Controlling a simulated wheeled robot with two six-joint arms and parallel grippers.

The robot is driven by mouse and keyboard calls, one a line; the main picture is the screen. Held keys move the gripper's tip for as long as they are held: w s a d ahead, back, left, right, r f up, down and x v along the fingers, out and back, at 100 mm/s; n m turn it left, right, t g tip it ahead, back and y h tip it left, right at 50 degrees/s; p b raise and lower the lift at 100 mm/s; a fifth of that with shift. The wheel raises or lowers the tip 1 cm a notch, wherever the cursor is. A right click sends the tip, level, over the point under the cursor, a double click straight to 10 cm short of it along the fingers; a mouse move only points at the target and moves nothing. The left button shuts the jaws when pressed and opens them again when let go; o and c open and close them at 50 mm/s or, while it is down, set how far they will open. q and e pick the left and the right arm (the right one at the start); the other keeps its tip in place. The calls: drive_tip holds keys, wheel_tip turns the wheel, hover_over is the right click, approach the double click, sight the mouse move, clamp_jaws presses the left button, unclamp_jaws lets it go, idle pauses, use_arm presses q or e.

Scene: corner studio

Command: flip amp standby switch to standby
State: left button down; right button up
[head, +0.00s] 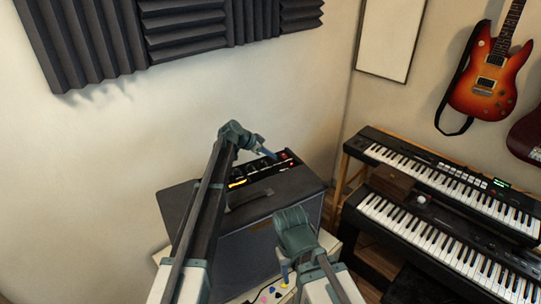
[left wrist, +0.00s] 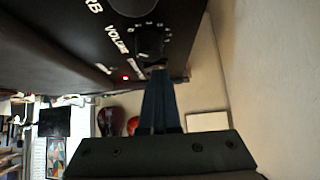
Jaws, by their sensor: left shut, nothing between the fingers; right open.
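The amp (head: 262,245) is a dark box against the wall, with a black control panel (head: 250,183) on its top. My left gripper (head: 270,154) is shut and empty, its blue fingers over the right part of the panel. In the left wrist view the closed fingertips (left wrist: 158,74) are close to a black knob (left wrist: 150,42) near the word VOLUME. A small red light (left wrist: 125,77) glows beside them. I cannot make out the standby switch or its position. My right gripper (head: 284,276) is open and low in front of the amp.
Two keyboards (head: 420,232) on a stand are to the right of the amp. A sunburst guitar (head: 484,90) hangs on the right wall. Dark foam panels (head: 185,30) are on the wall above. Small coloured pieces (head: 268,293) lie on a light surface below the right gripper.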

use_arm(q)
drive_tip(key=shift+s+f, duration=0.15)
drive_tip(key=shift+s+d, duration=0.35)
drive_tip(key=shift+s, duration=0.35)
drive_tip(key=shift+s+d, duration=0.1)
drive_tip(key=shift+a+r+p, duration=0.25)
drive_tip(key=shift+r+p, duration=0.05)
drive_tip(key=shift+p, duration=0.15)
drive_tip(key=p+v, duration=0.9)
drive_tip(key=v, duration=0.4)
drive_tip(key=shift+a+r, duration=0.1)
drive_tip(key=shift+a, duration=0.05)
